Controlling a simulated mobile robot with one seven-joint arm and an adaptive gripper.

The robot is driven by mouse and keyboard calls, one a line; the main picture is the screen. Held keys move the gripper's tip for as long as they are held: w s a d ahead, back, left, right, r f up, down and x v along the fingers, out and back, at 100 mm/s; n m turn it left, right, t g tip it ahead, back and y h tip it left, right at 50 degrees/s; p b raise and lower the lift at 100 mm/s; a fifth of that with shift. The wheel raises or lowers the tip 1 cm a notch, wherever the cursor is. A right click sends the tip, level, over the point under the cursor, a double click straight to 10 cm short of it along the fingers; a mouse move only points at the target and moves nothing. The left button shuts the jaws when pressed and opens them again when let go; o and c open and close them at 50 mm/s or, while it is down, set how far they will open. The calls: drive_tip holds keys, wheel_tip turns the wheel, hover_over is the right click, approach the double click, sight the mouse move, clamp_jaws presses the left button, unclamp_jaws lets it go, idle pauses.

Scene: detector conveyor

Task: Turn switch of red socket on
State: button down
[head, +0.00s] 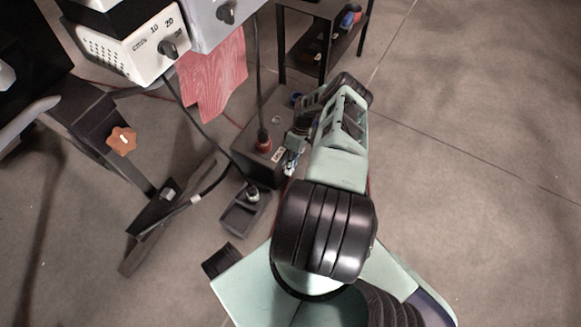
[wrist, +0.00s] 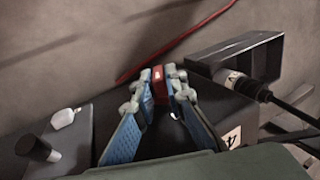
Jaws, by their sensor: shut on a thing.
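A dark socket box (head: 268,118) stands on the floor left of my arm in the head view. I cannot tell which way the switch is turned.
A black knob (wrist: 32,147) is at left. Hanging red cloth (head: 212,80) and a black shelf (head: 322,45) flank the box. Floor at right is clear.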

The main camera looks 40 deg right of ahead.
drive_tip(key=shift+d+g+y, duration=0.15)
drive_tip(key=shift+g+y, duration=0.15)
drive_tip(key=shift+y, duration=0.4)
idle(0.4)
drive_tip(key=c, duration=2)
unclamp_jaws()
drive_tip(key=shift+o, duration=0.2)
drive_tip(key=shift+w, duration=0.1)
drive_tip(key=v, duration=1.2)
